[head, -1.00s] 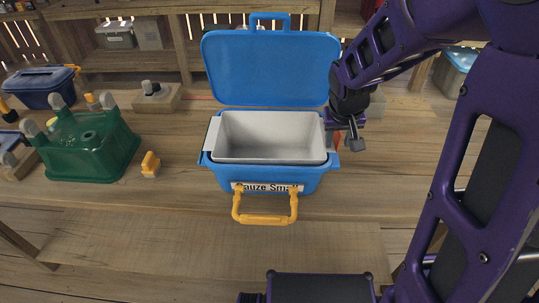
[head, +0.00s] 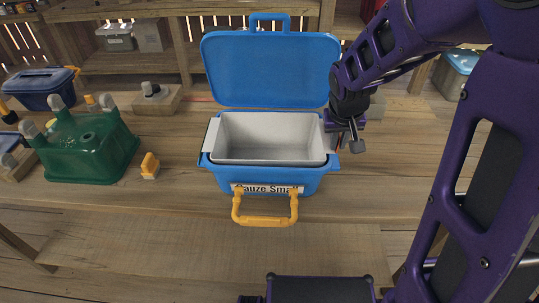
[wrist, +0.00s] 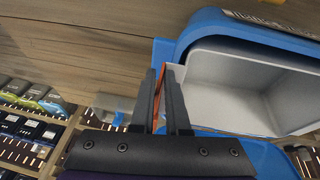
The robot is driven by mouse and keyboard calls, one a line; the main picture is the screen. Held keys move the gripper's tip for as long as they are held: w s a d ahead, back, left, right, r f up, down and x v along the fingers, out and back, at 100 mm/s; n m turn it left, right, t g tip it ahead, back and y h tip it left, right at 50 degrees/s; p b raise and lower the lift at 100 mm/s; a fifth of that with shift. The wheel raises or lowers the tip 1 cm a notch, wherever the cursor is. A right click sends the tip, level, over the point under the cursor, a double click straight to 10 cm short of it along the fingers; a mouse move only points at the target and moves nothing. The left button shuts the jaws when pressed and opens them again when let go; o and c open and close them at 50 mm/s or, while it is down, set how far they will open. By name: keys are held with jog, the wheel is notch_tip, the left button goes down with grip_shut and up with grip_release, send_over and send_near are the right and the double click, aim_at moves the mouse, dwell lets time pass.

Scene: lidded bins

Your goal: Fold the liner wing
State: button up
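A blue bin (head: 240,184) labelled "Gauze Small" stands on the bench with its blue lid (head: 270,68) open and upright. A pale grey liner (head: 268,162) sits inside, empty. One pale liner wing (head: 211,135) sticks out over the left rim. Another wing (head: 325,138) shows at the right rim, partly behind my gripper. In the wrist view my gripper (wrist: 160,85) is beside the liner; an orange strip shows between the fingers. I cannot tell whether they touch the wing.
A yellow handle (head: 264,220) hangs at the bin's front. A green upturned tub (head: 85,150), a small yellow piece (head: 150,165) and a dark blue bin (head: 40,88) stand to the left. The front bench strip (head: 210,245) is clear.

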grip_shut()
jog(key=shift+d+r+p, duration=0.1)
jog(key=shift+r+p, duration=0.05)
jog(key=shift+p, duration=0.6)
jog(key=shift+d+y+p, duration=0.25)
jog(key=shift+y+p, duration=0.65)
jog(key=shift+p, duration=0.7)
jog(key=shift+f, duration=0.2)
jog(key=o, duration=0.6)
grip_release()
jog(key=shift+s+r+p, duration=0.3)
jog(key=shift+s+r, duration=0.5)
jog(key=shift+r, duration=0.2)
jog(key=shift+s+r+p, duration=0.25)
jog(key=shift+s+r, duration=0.5)
jog(key=shift+r, duration=0.25)
jog(key=shift+s+r+p, duration=0.3)
jog(key=shift+s+r, duration=0.5)
jog(key=shift+r, duration=0.2)
